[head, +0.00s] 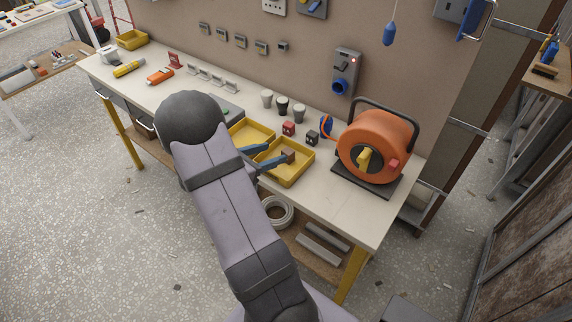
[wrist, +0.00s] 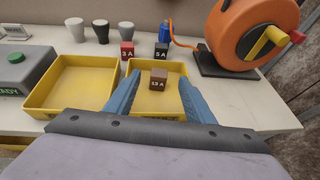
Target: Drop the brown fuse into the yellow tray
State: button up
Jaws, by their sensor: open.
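The brown fuse (wrist: 158,79), a small block marked 13 A, shows between my fingertips in the wrist view. In the head view the brown fuse (head: 289,156) is within the outline of the right yellow tray (head: 305,170). I cannot tell whether it rests on the tray floor or is just above it. My gripper (head: 275,154) is open over that tray, with blue fingers spread to either side of the fuse; it also shows in the wrist view (wrist: 159,84). A second yellow tray (wrist: 48,91) stands directly to the left and looks empty.
A red block (wrist: 127,51) marked 3 A and a black block (wrist: 161,52) marked 5 A stand behind the right tray. Several cups (head: 283,104) stand farther back. A large orange cable reel (head: 375,145) stands to the right. The bench front right (head: 345,215) is clear.

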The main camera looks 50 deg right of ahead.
jog(key=shift+a+r, duration=0.25)
jog(key=shift+a, duration=0.4)
jog(key=s+a+m+y, duration=0.3)
jog(key=a+m+y, duration=0.1)
jog(key=a, duration=0.7)
jog(key=s+a+f+m+t+y, duration=0.1)
jog(key=s+a+m+y, duration=0.2)
jog(key=a, duration=0.8)
jog(key=s+a+m+y, duration=0.4)
jog(key=a+m+y, duration=0.2)
jog(key=a+m, duration=0.3)
jog(key=a, duration=0.3)
jog(key=shift+f+m+t, duration=0.2)
jog(key=shift+m+t, duration=0.1)
jog(key=shift+c, duration=0.3)
